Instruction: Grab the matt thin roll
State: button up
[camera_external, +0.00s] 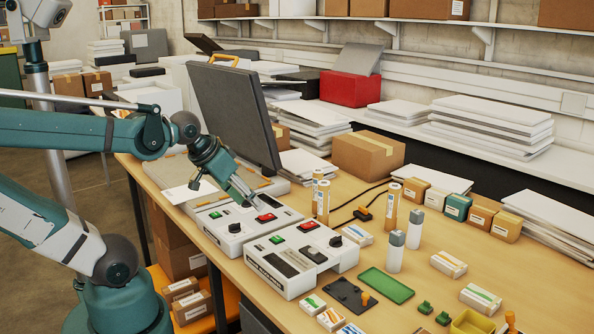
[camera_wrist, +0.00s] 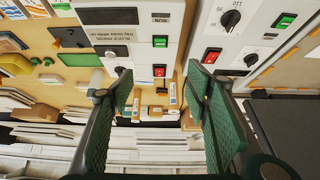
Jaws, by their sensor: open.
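Several slim upright rolls with printed orange-and-white labels stand on the bench. Two are close together, a rear thin roll (camera_external: 316,188) and a front thin roll (camera_external: 323,202), behind the control boxes. Another roll (camera_external: 392,206) stands further right. I cannot read which is the matt one. A labelled roll (camera_wrist: 173,94) also shows between my fingers in the wrist view, beyond the control boxes. My gripper (camera_external: 220,187) is open and empty above the control boxes, left of the rolls and apart from them. Its spread green fingers (camera_wrist: 158,73) show in the wrist view.
Two white control boxes, a front one (camera_external: 290,262) and a rear one (camera_external: 236,222), have switches and knobs. A raised dark panel (camera_external: 236,112) stands behind my gripper. Grey-capped bottles (camera_external: 395,253), a cardboard box (camera_external: 367,153), small cartons and a green tray (camera_external: 386,285) surround the rolls.

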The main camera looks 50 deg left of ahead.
jog(key=w+d+r+m+g+p, duration=0.1)
jog(key=w+d+r+m, duration=0.15)
jog(key=w, duration=0.35)
jog(key=w+d+r+m+g+p, duration=0.1)
jog(key=w+d+r+m+p, duration=0.15)
jog(key=w, duration=0.25)
jog(key=m+g+p, duration=0.3)
jog(key=m+p, duration=0.1)
jog(key=m, duration=0.5)
send_near(396, 232)
jog(key=s+a, duration=0.4)
jog(key=a, duration=0.5)
jog(key=w+d+f+m, duration=0.1)
jog(key=w+d+f, duration=0.1)
jog(key=w+d+f+m+g+p, duration=0.1)
jog(key=d+f, duration=0.2)
jog(key=w+d+f+m+g+p, duration=0.1)
jog(key=w+d+f, duration=0.1)
jog(key=d, duration=0.1)
jog(key=shift+w+f+m, duration=0.2)
jog(key=shift+w+m, duration=0.15)
jog(key=shift+m, duration=0.05)
jog(key=shift+w+d+f+m, duration=0.3)
jog(key=shift+d+f, duration=0.1)
jog(key=shift+f, duration=0.25)
jog(key=shift+s, duration=0.1)
